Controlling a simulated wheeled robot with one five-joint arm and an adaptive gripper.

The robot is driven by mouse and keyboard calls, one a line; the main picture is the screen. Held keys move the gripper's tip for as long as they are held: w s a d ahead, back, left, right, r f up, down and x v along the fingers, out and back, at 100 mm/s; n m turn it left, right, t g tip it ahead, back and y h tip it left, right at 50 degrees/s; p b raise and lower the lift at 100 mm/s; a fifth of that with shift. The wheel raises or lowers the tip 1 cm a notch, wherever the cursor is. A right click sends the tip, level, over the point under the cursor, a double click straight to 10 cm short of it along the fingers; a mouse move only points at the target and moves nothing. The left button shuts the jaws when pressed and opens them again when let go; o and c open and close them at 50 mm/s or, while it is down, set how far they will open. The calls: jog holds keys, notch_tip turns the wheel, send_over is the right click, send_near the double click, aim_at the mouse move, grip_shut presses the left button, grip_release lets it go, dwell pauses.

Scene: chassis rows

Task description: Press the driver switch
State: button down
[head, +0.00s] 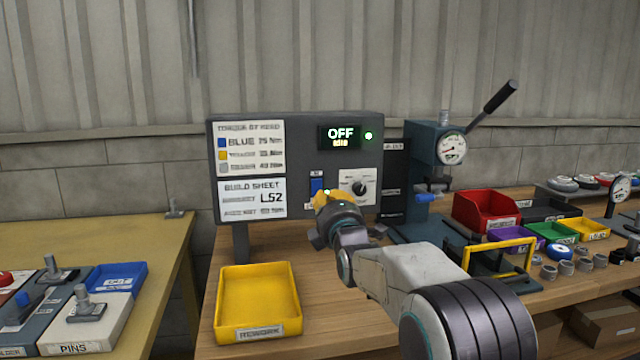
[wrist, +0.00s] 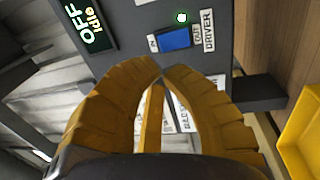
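The driver switch (head: 317,185) is a blue rocker on the dark panel (head: 300,125), below the display. It also shows in the wrist view (wrist: 175,39), beside a DRIVER label. The display (head: 340,134) reads OFF with a smaller line below, which reads Idle in the wrist view (wrist: 88,22). My gripper (wrist: 162,72) has yellow fingers whose tips meet, with nothing held between them. In the head view my gripper (head: 323,200) is in front of the panel, just below the switch, and hides its lower edge. The tips appear apart from the switch; the exact gap is unclear.
A dial (head: 359,188) sits right of the switch. A green light (head: 369,135) glows beside the display. A yellow rework tray (head: 258,333) stands on the bench below. A gauge press (head: 440,150) and coloured bins (head: 486,211) stand to the right.

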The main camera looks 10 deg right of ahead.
aim_at(319, 180)
jog(key=shift+w+r+p, duration=0.15)
jog(key=shift+w+p, duration=0.05)
jog(key=shift+w, duration=1.25)
jog(key=shift+w+r+p, duration=0.2)
jog(key=shift+w+p, duration=0.05)
jog(key=shift+w, duration=1.15)
jog(key=shift+w+r+p, duration=0.15)
jog(key=shift+w+p, duration=0.05)
jog(key=shift+w, duration=1.25)
jog(key=p, duration=0.2)
jog(key=shift+w+r+g+p, duration=0.3)
jog(key=shift+w+r+p, duration=0.05)
jog(key=shift+r, duration=0.05)
jog(key=shift+f, duration=0.25)
jog(key=shift+s, duration=0.1)
